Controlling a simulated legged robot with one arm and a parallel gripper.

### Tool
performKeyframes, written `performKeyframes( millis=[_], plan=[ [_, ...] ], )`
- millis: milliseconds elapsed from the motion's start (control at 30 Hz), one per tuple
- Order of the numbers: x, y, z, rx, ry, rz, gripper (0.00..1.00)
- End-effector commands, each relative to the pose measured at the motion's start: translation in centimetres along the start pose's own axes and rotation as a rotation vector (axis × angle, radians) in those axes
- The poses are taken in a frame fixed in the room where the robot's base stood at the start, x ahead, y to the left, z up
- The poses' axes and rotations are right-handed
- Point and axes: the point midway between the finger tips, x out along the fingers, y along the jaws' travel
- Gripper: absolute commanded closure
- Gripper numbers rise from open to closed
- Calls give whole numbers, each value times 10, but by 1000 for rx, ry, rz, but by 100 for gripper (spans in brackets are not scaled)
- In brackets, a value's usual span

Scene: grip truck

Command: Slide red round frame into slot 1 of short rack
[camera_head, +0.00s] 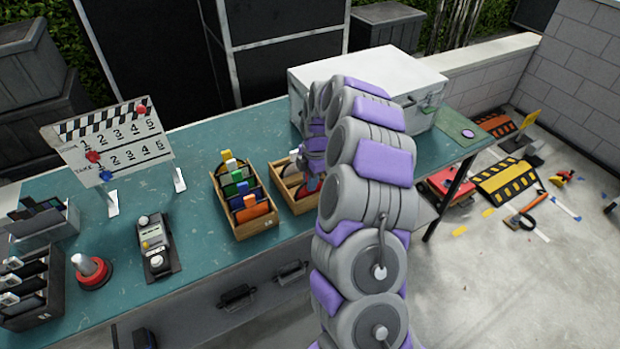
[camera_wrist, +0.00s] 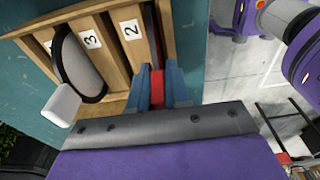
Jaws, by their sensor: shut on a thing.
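The short wooden rack (camera_head: 299,207) stands on the teal table, partly hidden by my arm. In the wrist view the rack (camera_wrist: 118,75) shows labels 3 and 2; label 1 is not visible. My gripper (camera_wrist: 157,90) has its blue fingers shut on the red tab of the red round frame (camera_wrist: 157,86). The frame's thin dark edge runs up beside the panel labelled 2, at the rack's right end. How deep it sits is hidden by the fingers. Another round frame with a white tab (camera_wrist: 62,104) leans in the rack to the left, near label 3.
A longer wooden rack (camera_head: 262,226) with several coloured tabs stands just left of the short rack. A white case (camera_head: 385,68) is behind it. A clapperboard (camera_head: 110,140), a control box (camera_head: 154,248) and a red-based button (camera_head: 93,272) are further left.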

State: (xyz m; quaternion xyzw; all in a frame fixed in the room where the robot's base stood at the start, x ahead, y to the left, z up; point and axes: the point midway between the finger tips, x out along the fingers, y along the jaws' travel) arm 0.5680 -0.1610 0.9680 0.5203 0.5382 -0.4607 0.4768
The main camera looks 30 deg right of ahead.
Motion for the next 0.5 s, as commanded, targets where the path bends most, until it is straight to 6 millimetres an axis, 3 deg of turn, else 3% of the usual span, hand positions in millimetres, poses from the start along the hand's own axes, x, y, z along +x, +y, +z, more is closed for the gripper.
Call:
performKeyframes(
  millis=[67,100,300,367,500],
  plan=[
    [2,0,0,0,0,-1,100],
    [2,0,0,0,0,0,79],
    [2,0,0,0,0,-1,60],
    [2,0,0,0,0,-1,54],
    [2,0,0,0,0,-1,53]
  ],
)
